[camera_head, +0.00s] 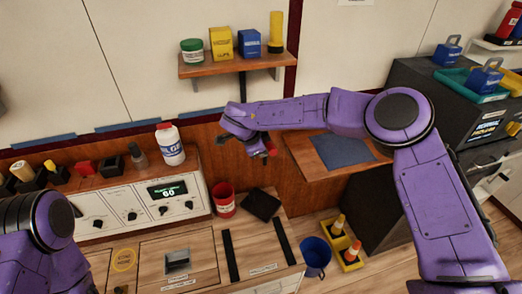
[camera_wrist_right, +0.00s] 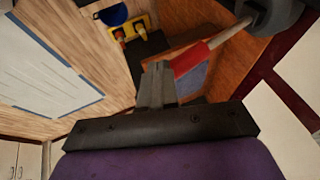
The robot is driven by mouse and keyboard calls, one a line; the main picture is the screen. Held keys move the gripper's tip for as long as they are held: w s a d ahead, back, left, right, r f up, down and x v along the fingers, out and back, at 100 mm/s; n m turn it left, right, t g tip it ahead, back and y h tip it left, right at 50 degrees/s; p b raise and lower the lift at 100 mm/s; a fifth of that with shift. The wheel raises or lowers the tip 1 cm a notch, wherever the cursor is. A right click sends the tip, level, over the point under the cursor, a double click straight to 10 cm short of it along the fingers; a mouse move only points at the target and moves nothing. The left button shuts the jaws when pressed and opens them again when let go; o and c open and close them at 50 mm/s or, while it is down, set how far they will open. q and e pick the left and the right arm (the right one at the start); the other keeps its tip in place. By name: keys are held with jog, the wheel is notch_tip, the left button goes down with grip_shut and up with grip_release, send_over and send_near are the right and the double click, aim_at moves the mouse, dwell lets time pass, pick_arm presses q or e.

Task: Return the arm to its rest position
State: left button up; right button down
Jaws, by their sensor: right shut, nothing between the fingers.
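My right arm reaches in from the right across the middle of the head view, raised above the wooden side surface. Its gripper (camera_head: 258,149) hangs below the wrist, and in the wrist view its fingers (camera_wrist_right: 155,72) are together with nothing between them. A rod with a red grip (camera_wrist_right: 190,60) and a dark head shows just beyond the fingers in the wrist view. Its red end (camera_head: 271,149) shows beside the gripper in the head view; I cannot tell if they touch. My left arm is at the lower left, its gripper out of view.
A shelf (camera_head: 235,67) with boxes and a green-lidded jar is on the wall above my right wrist. A dark cabinet (camera_head: 440,95) with trays stands right. Below are a red cup (camera_head: 223,199), a blue bucket (camera_head: 316,256) and a yellow caddy (camera_head: 350,262). A control panel (camera_head: 150,200) is left.

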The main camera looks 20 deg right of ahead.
dwell(0.4)
jog(key=s+d+f+n+t+h+b, duration=0.1)
jog(key=s+d+f+n+b, duration=0.1)
jog(key=s+f, duration=0.45)
jog(key=s+d+f+n+t+b, duration=0.1)
jog(key=s+d+f+n, duration=0.25)
jog(key=f, duration=0.65)
jog(key=s+d+f+n+t+h+b, duration=0.1)
jog(key=s+d+f+n+b, duration=0.1)
jog(key=s+f, duration=0.55)
jog(key=s+d+f+n+g+y+b, duration=0.1)
jog(key=s+d+f, duration=0.1)
jog(key=s, duration=0.6)
jog(key=s+d+f+n+g+y+b, duration=0.1)
jog(key=s+d+f, duration=0.1)
jog(key=s+f, duration=0.2)
jog(key=s+d+f+n+g+b, duration=0.1)
jog(key=s+d+f+n, duration=0.1)
jog(key=s, duration=0.9)
jog(key=shift+s+d+f+y, duration=0.2)
jog(key=shift+s+f+y, duration=0.2)
jog(key=shift+f, duration=0.15)
jog(key=shift+w, duration=0.1)
